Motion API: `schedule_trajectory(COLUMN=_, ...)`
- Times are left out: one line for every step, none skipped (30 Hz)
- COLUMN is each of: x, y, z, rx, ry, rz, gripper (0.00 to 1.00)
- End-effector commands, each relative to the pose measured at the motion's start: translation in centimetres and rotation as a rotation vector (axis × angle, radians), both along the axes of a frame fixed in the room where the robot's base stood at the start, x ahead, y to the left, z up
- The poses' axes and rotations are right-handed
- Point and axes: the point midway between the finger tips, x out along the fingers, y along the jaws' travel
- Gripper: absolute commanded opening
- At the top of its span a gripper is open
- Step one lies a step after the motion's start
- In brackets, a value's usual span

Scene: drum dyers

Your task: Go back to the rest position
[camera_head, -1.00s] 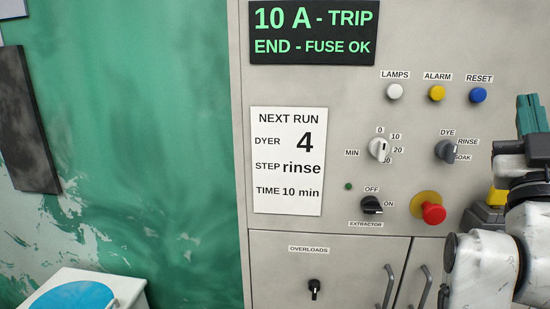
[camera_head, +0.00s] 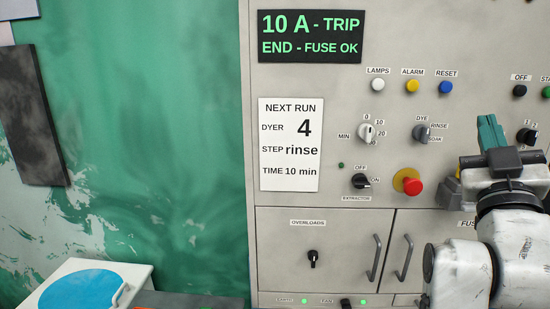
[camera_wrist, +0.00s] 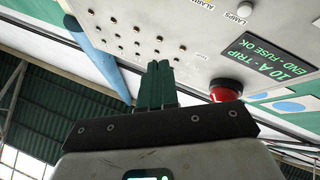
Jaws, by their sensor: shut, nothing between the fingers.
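My gripper (camera_head: 489,132) is at the right of the head view, in front of the grey control panel (camera_head: 285,85). Its green fingers point up and stand close together, with nothing between them. The fingers also fill the middle of the wrist view (camera_wrist: 158,85), shut side by side. In the head view the wrist and arm hide part of the panel's lower right. I cannot tell the exact gap between fingertips and panel.
The panel carries a red mushroom button (camera_head: 412,187), an extractor switch (camera_head: 361,181), a timer knob (camera_head: 366,133) and a "NEXT RUN" card (camera_head: 290,145). Cabinet door handles (camera_head: 376,262) stick out below. A white unit with a blue round top (camera_head: 80,292) stands lower left.

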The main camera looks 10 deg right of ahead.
Motion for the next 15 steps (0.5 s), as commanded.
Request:
schedule_trajectory(x=0.3, y=0.1, z=-1.0, rx=0.013, ry=0.027, rz=0.009, gripper=0.0)
schedule_trajectory(x=0.5, y=0.1, z=-1.6, rx=0.022, ry=0.044, rz=0.016, gripper=0.0)
schedule_trajectory(x=0.8, y=0.1, z=-2.4, rx=0.034, ry=0.069, rz=0.022, gripper=0.0)
schedule_trajectory(x=1.0, y=0.2, z=-3.1, rx=0.044, ry=0.088, rz=0.03, gripper=0.0)
schedule_trajectory(x=1.3, y=0.3, z=-3.9, rx=0.056, ry=0.111, rz=0.037, gripper=0.0)
schedule_trajectory(x=1.6, y=0.4, z=-5.0, rx=0.071, ry=0.14, rz=0.047, gripper=0.0)
schedule_trajectory(x=1.8, y=0.4, z=-5.9, rx=0.084, ry=0.166, rz=0.054, gripper=0.0)
schedule_trajectory(x=2.0, y=0.5, z=-6.8, rx=0.098, ry=0.192, rz=0.062, gripper=0.0)
schedule_trajectory(x=2.3, y=0.6, z=-8.2, rx=0.117, ry=0.228, rz=0.072, gripper=0.0)
schedule_trajectory(x=2.4, y=0.7, z=-9.2, rx=0.132, ry=0.257, rz=0.079, gripper=0.0)
schedule_trajectory(x=2.6, y=0.8, z=-10.5, rx=0.15, ry=0.29, rz=0.089, gripper=0.0)
schedule_trajectory(x=2.8, y=1.0, z=-12.2, rx=0.173, ry=0.335, rz=0.099, gripper=0.0)
schedule_trajectory(x=2.9, y=1.2, z=-13.6, rx=0.194, ry=0.374, rz=0.108, gripper=0.0)
schedule_trajectory(x=2.9, y=1.4, z=-15.2, rx=0.216, ry=0.415, rz=0.116, gripper=0.0)
schedule_trajectory(x=2.9, y=1.7, z=-17.5, rx=0.249, ry=0.477, rz=0.129, gripper=0.0)
